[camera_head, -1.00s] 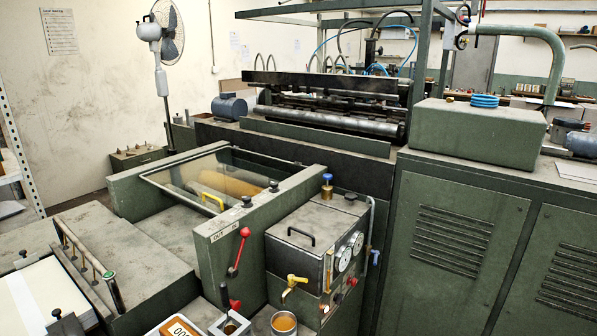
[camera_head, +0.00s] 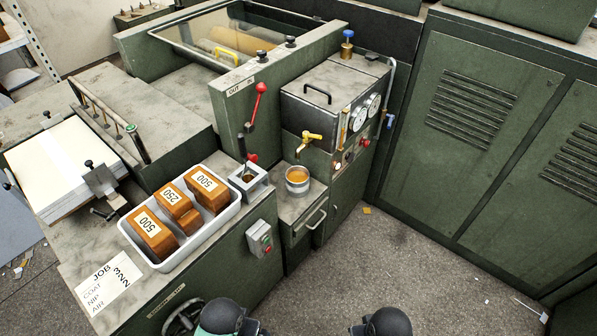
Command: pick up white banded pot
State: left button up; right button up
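The white banded pot (camera_head: 298,183) is a small round metal pot with a pale band around it and amber contents at its open top. It stands upright on the small grey ledge (camera_head: 290,206) at the right end of the bench, below the yellow tap (camera_head: 310,138). Nothing of mine touches it. Neither gripper can be seen; only dark rounded parts, apparently of my own arms, show at the bottom edge, well below the pot.
Left of the pot is a square metal holder (camera_head: 249,184) with a dark upright handle. A red-knobbed lever (camera_head: 254,105) rises behind. A drawer handle (camera_head: 316,219) juts out below the ledge. Floor (camera_head: 400,265) at right is mostly clear.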

aim_at(297, 177)
jog(key=i+l+u, duration=0.2)
jog(key=l, duration=0.65)
jog(key=i+l+u, duration=0.2)
jog(key=l, duration=0.65)
jog(key=i+l+u, duration=0.15)
jog(key=l, duration=0.7)
jog(key=i+l+u, duration=0.2)
jog(key=l, duration=0.7)
jog(key=k, duration=0.1)
